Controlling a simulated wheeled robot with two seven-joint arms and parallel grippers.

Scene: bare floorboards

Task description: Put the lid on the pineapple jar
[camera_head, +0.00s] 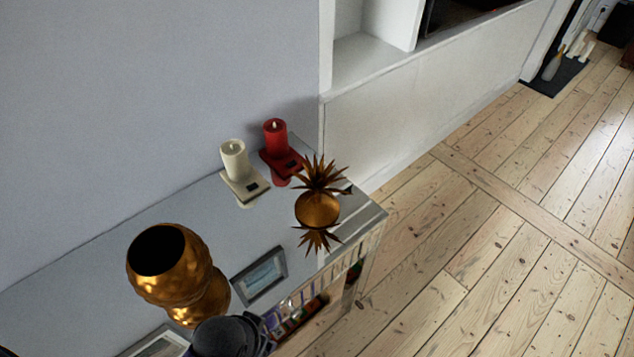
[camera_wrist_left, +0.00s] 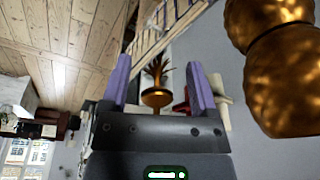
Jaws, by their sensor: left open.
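The gold pineapple jar (camera_head: 160,275) stands on the grey shelf top at the left, its dark round mouth open. Part of its hammered gold body fills the upper right of the left wrist view (camera_wrist_left: 275,75). The gold lid with a spiky leaf crown (camera_head: 318,208) sits apart from the jar, near the shelf's right end; a mirrored crown shows beneath it. In the left wrist view the lid (camera_wrist_left: 156,96) appears between the purple fingers of my left gripper (camera_wrist_left: 158,62), which is open and empty, some distance off. A dark part of my left arm shows at the bottom of the head view.
A cream candle (camera_head: 234,160) and a red candle (camera_head: 275,138) stand on small holders behind the lid. The wall (camera_head: 150,90) is behind; bare floorboards (camera_head: 480,260) lie right.

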